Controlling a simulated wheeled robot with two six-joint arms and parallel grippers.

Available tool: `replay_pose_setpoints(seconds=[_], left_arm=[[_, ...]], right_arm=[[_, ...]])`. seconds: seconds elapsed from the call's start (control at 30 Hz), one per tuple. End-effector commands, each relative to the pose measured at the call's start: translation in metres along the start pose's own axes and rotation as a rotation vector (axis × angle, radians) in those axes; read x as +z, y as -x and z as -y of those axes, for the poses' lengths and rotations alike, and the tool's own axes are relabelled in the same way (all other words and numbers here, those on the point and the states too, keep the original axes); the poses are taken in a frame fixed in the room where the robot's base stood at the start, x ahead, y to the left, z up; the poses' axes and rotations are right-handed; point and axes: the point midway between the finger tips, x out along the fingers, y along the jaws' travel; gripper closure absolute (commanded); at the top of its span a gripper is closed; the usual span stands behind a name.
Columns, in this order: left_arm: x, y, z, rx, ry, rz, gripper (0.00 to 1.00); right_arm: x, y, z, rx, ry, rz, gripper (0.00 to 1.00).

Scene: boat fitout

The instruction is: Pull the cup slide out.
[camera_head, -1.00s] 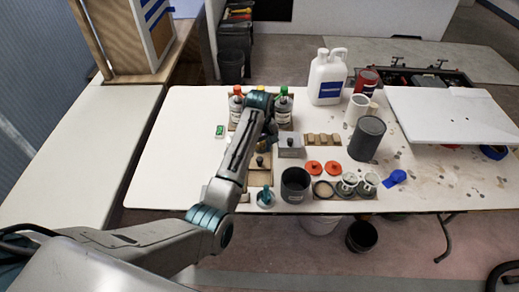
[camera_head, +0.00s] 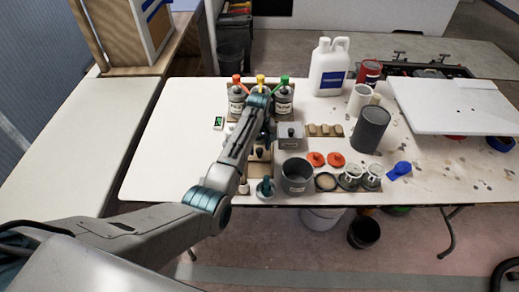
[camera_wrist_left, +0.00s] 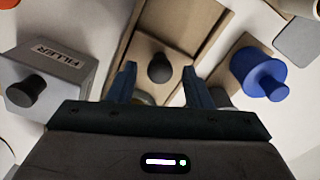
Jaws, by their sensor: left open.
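The cup slide, a beige block with a dark round knob (camera_wrist_left: 160,68), sits in a wooden channel (camera_wrist_left: 205,30) in the left wrist view. In the head view its pale wood (camera_head: 258,168) shows partly behind my left arm. My left gripper (camera_wrist_left: 159,75) is open, with its two fingers on either side of the knob and a gap to each. I cannot tell how near the knob the fingertips are in depth. My left gripper's fingers are hidden in the head view. My right gripper is not in view.
A grey FILLER box (camera_wrist_left: 45,75) with a knob and a blue-topped knob piece (camera_wrist_left: 262,75) flank the channel. Bottles with red, yellow and green tops (camera_head: 284,98) stand behind. A dark cup (camera_head: 297,178) stands at the front. The table's left part (camera_head: 170,150) is clear.

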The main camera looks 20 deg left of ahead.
Motion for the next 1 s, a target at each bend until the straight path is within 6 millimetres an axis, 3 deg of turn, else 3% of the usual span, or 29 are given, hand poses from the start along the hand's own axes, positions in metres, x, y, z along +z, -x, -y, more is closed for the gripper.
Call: replay_pose_setpoints(seconds=[0.2,0.5,0.53,0.77,1.0], left_arm=[[0.0,-0.021,0.0,0.0,0.0,0.0,0.55],[0.0,-0.024,0.0,0.0,0.0,0.0,0.55],[0.0,-0.024,0.0,0.0,0.0,0.0,0.57],[0.0,-0.024,0.0,0.0,0.0,0.0,1.0],[0.002,-0.022,0.001,0.0,0.0,0.0,1.0]], right_arm=[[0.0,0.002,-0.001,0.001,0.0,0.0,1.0],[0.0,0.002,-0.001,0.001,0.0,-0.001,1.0],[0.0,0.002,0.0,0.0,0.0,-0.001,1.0],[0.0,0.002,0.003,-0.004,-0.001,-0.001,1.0],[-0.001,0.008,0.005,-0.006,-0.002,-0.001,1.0]])
